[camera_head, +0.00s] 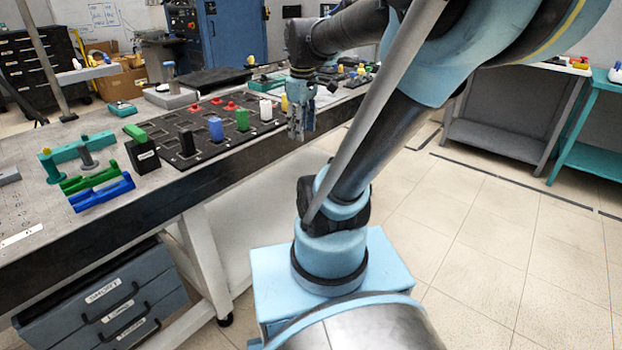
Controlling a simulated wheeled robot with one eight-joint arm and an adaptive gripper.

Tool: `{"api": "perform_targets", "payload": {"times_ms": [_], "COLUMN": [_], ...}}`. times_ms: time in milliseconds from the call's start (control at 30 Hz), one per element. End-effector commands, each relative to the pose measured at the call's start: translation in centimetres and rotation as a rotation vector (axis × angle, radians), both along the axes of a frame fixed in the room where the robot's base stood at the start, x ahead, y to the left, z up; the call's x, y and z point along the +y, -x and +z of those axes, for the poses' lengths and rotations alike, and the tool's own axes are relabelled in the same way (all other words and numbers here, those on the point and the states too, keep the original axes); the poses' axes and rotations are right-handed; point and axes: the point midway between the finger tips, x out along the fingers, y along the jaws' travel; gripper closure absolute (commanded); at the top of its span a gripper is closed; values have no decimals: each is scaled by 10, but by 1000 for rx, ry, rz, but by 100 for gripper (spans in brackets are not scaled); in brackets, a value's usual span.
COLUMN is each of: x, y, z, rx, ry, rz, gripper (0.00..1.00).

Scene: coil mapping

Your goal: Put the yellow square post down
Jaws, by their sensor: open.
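The yellow square post (284,104) stands upright at the far right end of a row of coloured posts on the black board (203,158). Its lower part is hard to make out beside my gripper. My gripper (296,136) points down just to the right of the yellow post, near the front edge of the bench. Its fingers are open and I see nothing held between them. I cannot tell whether a finger touches the post.
White (266,110), green (242,119), blue (216,129) and black (187,144) posts stand in the same row. Bare floor (480,230) is at right.

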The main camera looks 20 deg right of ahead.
Motion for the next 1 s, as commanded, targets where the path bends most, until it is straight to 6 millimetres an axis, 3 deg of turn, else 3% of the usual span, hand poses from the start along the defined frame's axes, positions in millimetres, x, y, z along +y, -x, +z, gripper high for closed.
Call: {"api": "perform_targets", "payload": {"times_ms": [33,233,500,1000], "x": [0,0,0,-4], "y": [15,63,99,103], "z": [-13,-62,-110,-117], "rx": [-7,-38,-65,-69], "ry": [-9,-59,-114,-124], "rz": [-74,-409,-711,-762], "gripper": [57,57,57,57]}}
